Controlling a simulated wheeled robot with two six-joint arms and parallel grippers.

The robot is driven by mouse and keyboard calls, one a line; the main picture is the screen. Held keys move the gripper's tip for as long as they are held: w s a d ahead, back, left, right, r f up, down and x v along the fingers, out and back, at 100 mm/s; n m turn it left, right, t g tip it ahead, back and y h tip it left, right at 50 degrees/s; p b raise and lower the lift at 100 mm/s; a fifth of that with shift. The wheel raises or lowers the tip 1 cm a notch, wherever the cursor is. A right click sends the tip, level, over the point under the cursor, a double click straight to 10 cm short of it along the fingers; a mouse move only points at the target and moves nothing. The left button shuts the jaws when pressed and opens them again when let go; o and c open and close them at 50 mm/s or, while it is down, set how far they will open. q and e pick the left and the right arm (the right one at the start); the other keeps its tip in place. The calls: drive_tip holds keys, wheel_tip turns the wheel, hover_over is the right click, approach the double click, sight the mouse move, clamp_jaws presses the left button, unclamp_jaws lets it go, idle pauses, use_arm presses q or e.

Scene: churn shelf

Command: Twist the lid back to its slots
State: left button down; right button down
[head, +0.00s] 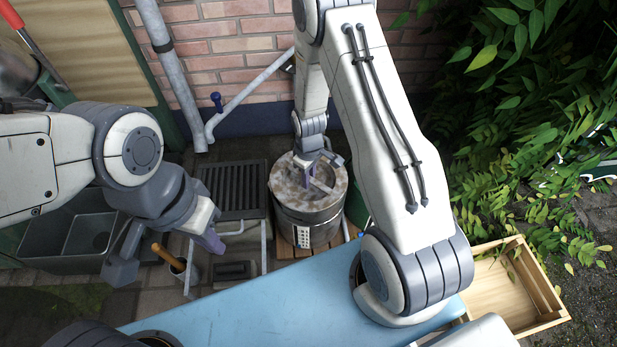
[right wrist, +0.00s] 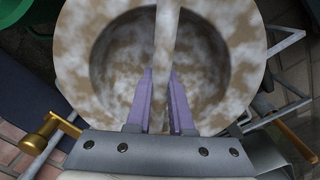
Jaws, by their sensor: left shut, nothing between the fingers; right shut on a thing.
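The lid (head: 283,183) is round, mottled brown and white, with a deep recess and a bar handle across it. It sits on top of the grey metal churn (head: 322,222) in the head view. The lid fills much of the right wrist view (right wrist: 80,45). My right gripper (right wrist: 161,82) is shut on the bar handle (right wrist: 167,30), its purple fingers on either side of the bar. It also shows in the head view (head: 306,178). My left gripper (head: 212,243) is shut and empty, left of the churn and apart from it. I cannot make out the slots.
The churn stands on wooden slats (head: 290,250). A dark grate (head: 232,187) and a grey sink (head: 85,235) are to its left. A cup with a wooden handle (head: 165,256) is near my left gripper. An empty wooden crate (head: 500,290) is at the right, below leafy branches.

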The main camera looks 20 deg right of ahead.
drive_tip(key=shift+r+m+p, duration=0.1)
drive_tip(key=shift+m+p, duration=0.55)
drive_tip(key=shift+m, duration=0.55)
drive_tip(key=shift+m, duration=0.4)
drive_tip(key=c, duration=0.7)
unclamp_jaws()
drive_tip(key=shift+p, duration=0.3)
